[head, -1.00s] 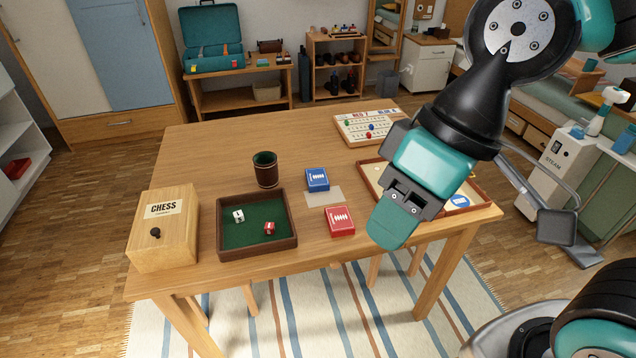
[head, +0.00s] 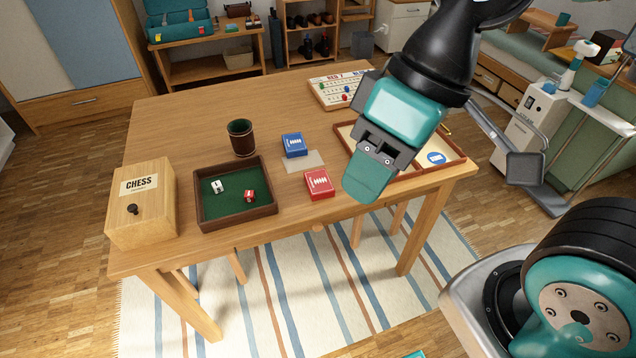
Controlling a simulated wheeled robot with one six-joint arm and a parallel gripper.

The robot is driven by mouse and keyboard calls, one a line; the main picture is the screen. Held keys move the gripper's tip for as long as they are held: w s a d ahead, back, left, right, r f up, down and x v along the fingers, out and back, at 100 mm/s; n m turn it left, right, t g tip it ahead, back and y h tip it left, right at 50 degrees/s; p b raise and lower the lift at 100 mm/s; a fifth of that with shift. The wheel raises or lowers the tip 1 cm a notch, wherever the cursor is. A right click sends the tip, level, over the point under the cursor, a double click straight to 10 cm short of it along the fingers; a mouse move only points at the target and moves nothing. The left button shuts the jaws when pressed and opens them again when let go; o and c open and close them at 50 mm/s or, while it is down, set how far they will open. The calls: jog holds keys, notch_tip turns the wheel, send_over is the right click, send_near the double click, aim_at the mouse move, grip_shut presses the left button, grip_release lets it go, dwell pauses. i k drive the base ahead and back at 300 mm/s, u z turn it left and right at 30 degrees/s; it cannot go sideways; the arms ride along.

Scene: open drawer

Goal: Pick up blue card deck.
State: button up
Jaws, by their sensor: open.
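The blue card deck (head: 294,145) lies on the wooden table, at the upper edge of a pale flat sheet (head: 304,162). A red card deck (head: 319,184) lies just below it, nearer the table's front edge. My gripper (head: 362,180) is to the right of both decks in the picture and appears above the table. Its jaws are open, with nothing seen between them. One finger hides part of the other. My gripper covers part of the tray behind it.
A dice tray (head: 235,217) with two dice, a dark cup (head: 241,138) and a chess box (head: 142,204) stand on the left. A scoreboard (head: 338,91) lies at the back, a shallow wooden tray (head: 455,160) on the right. The table's back left is clear.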

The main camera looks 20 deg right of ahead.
aim_at(294, 143)
jog(key=k, duration=0.6)
jog(key=u, duration=0.65)
jog(key=i, duration=1.2)
jog(key=z, duration=0.55)
jog(key=i, duration=0.45)
jog(key=z, duration=0.5)
